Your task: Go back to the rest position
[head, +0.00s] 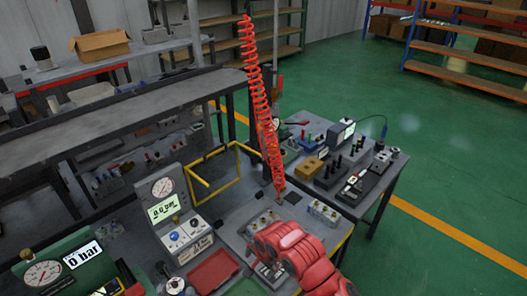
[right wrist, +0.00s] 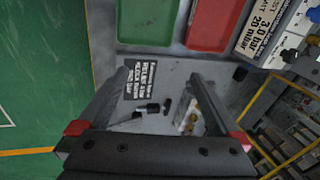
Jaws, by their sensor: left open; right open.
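My right gripper (right wrist: 160,80) is open in the right wrist view, with nothing between its fingers. It is above the grey bench top (right wrist: 175,75), which bears a dark printed label (right wrist: 139,79) and small black parts (right wrist: 153,107). A pale metal valve block (right wrist: 190,120) is partly hidden by the right finger. In the head view my red right arm (head: 300,255) reaches over the bench and covers its gripper. Valve blocks (head: 323,211) stand on the bench beside the arm. My left gripper is in neither view.
A red tray (head: 213,271) and a green tray (right wrist: 148,20) lie on the bench near a gauge test unit (head: 165,210). A red coiled hose (head: 256,90) hangs over the bench. A yellow frame (head: 215,180) stands behind. Green floor (head: 450,170) is clear at right.

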